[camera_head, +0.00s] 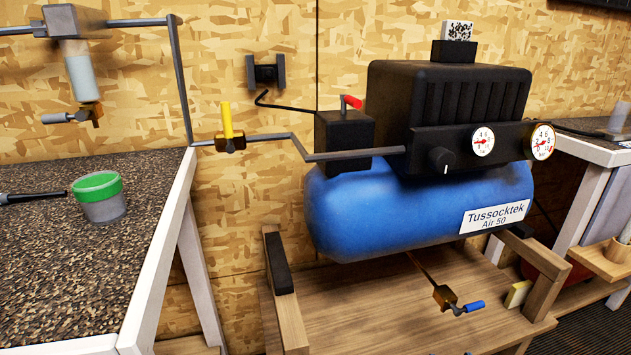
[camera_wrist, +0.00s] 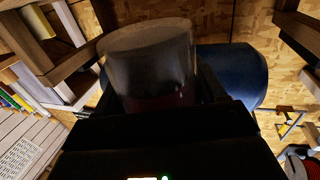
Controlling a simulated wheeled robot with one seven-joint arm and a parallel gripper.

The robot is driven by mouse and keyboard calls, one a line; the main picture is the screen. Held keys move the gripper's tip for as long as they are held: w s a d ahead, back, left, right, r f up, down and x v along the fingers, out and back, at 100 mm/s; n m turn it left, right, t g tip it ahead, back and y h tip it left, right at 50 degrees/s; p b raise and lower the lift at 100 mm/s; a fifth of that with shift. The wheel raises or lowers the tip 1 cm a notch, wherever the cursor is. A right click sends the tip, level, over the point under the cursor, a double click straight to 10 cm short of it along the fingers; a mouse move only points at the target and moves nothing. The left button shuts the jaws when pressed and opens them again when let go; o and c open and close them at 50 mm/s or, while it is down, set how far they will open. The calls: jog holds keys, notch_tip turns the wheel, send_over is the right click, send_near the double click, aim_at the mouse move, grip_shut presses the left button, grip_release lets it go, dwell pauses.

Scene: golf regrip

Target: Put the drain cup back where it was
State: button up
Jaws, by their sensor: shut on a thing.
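A clear, greyish cup (camera_wrist: 150,52) fills the middle of the wrist view; it looks like the drain cup. My gripper (camera_wrist: 160,95) is shut on it, with dark jaws on either side of its lower part. The cup's contents are too dark to tell. The head view does not show my gripper or this cup. The blue compressor tank (camera_head: 415,205) sits on a wooden stand (camera_head: 370,305), and it shows behind the cup in the wrist view (camera_wrist: 240,72). A brass drain valve (camera_head: 445,297) with a blue handle hangs below the tank.
A green-rimmed tub (camera_head: 100,198) stands on the left bench (camera_head: 110,240). A pipe with a yellow-handled valve (camera_head: 230,130) spans from bench to compressor. The stand's deck below the drain valve looks clear. A small yellow block (camera_head: 517,294) lies near its right edge.

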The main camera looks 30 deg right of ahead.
jog(key=w+a+r+n+t+y+p, duration=0.1)
jog(key=w+a+r+n+y+p, duration=0.2)
jog(key=a, duration=0.8)
jog(key=w+a+r+n+t+y+p, duration=0.1)
jog(key=w+a+r+n+y+p, duration=0.1)
jog(key=w+a+r+y+p, duration=0.3)
jog(key=w+a+r+p, duration=0.2)
jog(key=a+r+p, duration=0.2)
jog(key=a+p, duration=0.1)
jog(key=shift+w+a+r+n+y, duration=0.15)
jog(key=shift+w+a+n+y, duration=0.2)
jog(key=shift+a, duration=0.5)
jog(key=shift+d, duration=0.1)
